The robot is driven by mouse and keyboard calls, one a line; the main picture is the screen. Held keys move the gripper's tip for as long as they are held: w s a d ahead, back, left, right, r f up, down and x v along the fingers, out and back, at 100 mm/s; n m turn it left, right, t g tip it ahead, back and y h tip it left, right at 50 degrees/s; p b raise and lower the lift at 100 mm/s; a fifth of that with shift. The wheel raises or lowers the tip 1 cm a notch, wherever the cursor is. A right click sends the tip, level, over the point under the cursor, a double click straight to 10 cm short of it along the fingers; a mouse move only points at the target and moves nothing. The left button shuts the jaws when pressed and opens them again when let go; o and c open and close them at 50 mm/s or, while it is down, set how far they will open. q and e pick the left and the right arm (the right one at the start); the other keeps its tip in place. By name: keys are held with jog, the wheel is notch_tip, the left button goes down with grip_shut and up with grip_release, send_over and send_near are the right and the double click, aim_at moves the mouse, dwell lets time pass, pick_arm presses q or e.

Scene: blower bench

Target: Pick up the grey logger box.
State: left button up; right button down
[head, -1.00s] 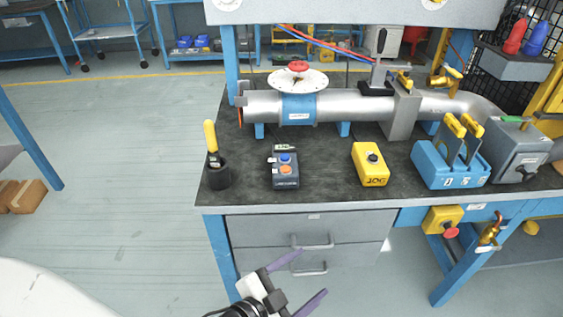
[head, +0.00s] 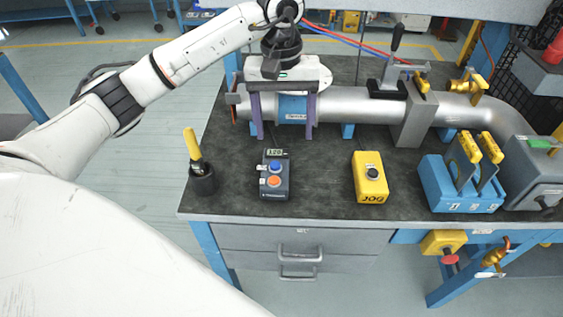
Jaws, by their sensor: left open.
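The grey logger box (head: 274,175) stands on the dark bench top near its front left. It has a small display, a blue button and an orange button on its upper face. My left gripper (head: 283,134) points down above the back of the bench, in front of the silver pipe and behind the logger box in the picture. Its two purple fingers are spread wide with nothing between them but the view of the pipe's blue band. It is apart from the logger box. My right gripper is not in view.
A black cup with a yellow-handled tool (head: 203,182) stands left of the logger box. A yellow JOG box (head: 370,178) stands to its right, with clear bench between. The silver pipe (head: 350,104) runs along the back. A blue lever unit (head: 461,184) stands further right.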

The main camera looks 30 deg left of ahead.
aim_at(276, 150)
pick_arm(q)
jog(key=f, duration=0.2)
jog(key=a+f, duration=0.1)
jog(key=shift+a+f, duration=0.2)
jog(key=shift+f, duration=0.15)
jog(key=f, duration=0.2)
jog(key=a+f+p, duration=0.1)
jog(key=f, duration=0.1)
jog(key=shift+f, duration=0.35)
jog(key=shift+d+f, duration=0.1)
jog(key=shift+f, duration=0.5)
jog(key=shift+w, duration=0.1)
jog(key=c, duration=0.9)
